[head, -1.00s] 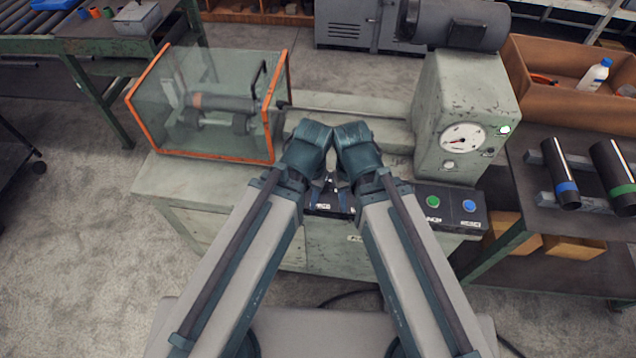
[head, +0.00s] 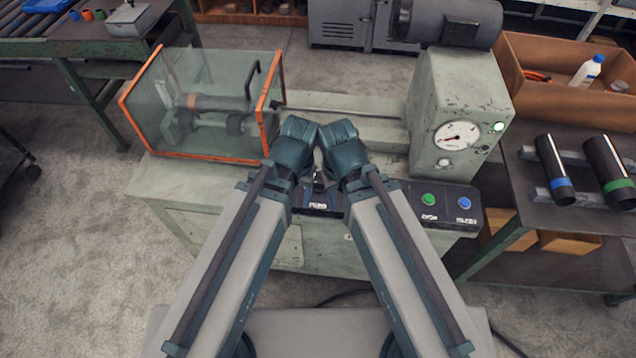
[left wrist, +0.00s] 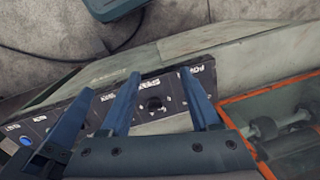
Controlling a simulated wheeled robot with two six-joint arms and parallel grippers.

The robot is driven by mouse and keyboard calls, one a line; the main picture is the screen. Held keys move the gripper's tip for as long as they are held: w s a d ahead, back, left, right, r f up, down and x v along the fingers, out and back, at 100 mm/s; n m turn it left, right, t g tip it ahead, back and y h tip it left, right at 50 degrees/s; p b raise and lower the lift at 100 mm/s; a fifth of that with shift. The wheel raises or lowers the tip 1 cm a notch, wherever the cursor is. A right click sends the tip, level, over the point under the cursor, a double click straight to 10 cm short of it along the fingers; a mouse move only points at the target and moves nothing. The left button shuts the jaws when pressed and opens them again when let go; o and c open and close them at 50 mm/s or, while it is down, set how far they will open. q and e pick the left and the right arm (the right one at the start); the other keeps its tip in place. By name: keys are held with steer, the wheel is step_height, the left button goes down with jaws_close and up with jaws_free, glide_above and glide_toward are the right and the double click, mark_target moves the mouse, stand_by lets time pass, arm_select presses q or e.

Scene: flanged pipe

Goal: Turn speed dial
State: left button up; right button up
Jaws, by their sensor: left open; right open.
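The control panel (head: 437,203) runs along the front of the grey-green machine. In the left wrist view a round black knob (left wrist: 154,104) with white marks around it sits on this panel. My left gripper (left wrist: 160,74) is open there, with its blue fingers on either side of the knob in the picture; I cannot tell whether they touch it. My right gripper (head: 320,181) is open low over the panel, partly hidden by my wrists. In the head view my wrists hide the knob and most of my left gripper.
A green button (head: 428,199) and a blue button (head: 464,203) are on the panel's right. Above are a white gauge (head: 457,135) and a lit green lamp (head: 498,127). An orange-framed clear guard (head: 200,110) stands left. Dark pipes (head: 606,165) lie on the right-hand table.

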mark_target(318, 182)
arm_select(q)
steer(key=shift+o, duration=1.2)
steer(key=w+d+n, duration=0.1)
steer(key=w+d, duration=0.2)
steer(key=w, duration=0.4)
steer(key=w+d+r+n+h+p, duration=0.1)
steer(key=w+d, duration=0.2)
steer(key=w, duration=0.3)
steer(key=shift+w, duration=0.4)
step_height(318, 182, down, 14)
steer(key=b, duration=1.3)
steer(key=shift+s+b, duration=0.15)
steer(key=shift+b, duration=0.15)
jaws_close()
